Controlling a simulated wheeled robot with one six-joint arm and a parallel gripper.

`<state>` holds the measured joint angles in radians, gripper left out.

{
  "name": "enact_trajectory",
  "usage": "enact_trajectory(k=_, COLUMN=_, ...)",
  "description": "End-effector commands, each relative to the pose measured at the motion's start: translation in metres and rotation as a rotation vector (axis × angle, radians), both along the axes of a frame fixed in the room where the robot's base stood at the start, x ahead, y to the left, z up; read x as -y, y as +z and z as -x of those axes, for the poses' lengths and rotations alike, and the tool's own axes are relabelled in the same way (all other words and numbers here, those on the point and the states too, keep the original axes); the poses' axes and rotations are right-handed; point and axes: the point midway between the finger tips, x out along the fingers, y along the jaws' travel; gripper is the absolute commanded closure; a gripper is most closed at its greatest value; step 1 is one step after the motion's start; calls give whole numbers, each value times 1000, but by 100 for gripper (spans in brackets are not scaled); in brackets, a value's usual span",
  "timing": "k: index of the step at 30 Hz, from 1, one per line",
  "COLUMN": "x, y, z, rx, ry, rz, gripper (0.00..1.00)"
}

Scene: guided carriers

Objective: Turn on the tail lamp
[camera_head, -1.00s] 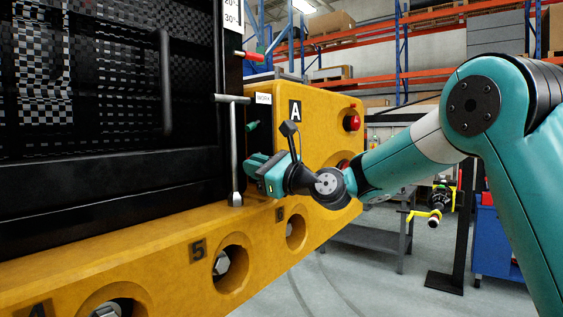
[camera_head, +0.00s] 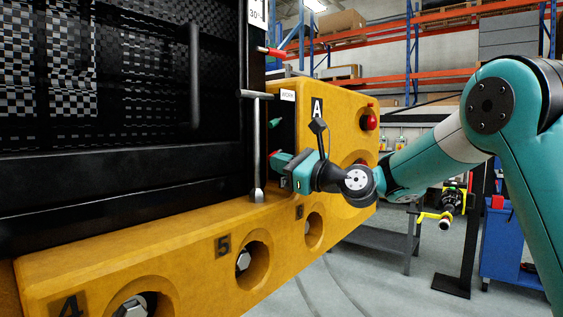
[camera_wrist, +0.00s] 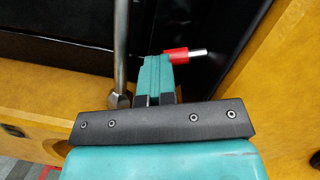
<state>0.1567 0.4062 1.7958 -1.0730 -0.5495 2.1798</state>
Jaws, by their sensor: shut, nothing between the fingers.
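My gripper (camera_head: 278,168) is shut and empty, its teal fingers pointing at the dark recess beside the yellow block. In the wrist view its fingertips (camera_wrist: 158,68) are close to a small switch with a red sleeve and metal tip (camera_wrist: 184,54); I cannot tell whether they touch. A bit of red (camera_head: 272,153) shows just behind the fingers in the head view. A green switch (camera_head: 274,122) sits above it in the same recess. I cannot read which one is marked for the tail lamp, and no lit lamp shows.
A metal T-handle (camera_head: 257,140) stands just left of my fingers; it also shows in the wrist view (camera_wrist: 121,50). The yellow carrier body (camera_head: 345,150) is to the right, with a red button (camera_head: 369,122). A red-tipped lever (camera_head: 277,52) is above.

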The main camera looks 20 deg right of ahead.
Motion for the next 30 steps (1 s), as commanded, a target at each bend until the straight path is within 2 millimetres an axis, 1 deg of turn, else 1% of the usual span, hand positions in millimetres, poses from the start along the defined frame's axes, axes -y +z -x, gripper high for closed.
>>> enact_trajectory(k=1, x=1, y=-6, z=-2, rx=-12, ry=-5, rz=6, gripper=100)
enact_trajectory(k=23, x=1, y=-6, z=-2, rx=-8, ry=-7, rz=5, gripper=100)
enact_trajectory(k=26, x=4, y=-13, z=0, rx=-7, ry=-4, rz=4, gripper=100)
enact_trajectory(k=30, x=9, y=-34, z=4, rx=-7, ry=6, rz=2, gripper=100)
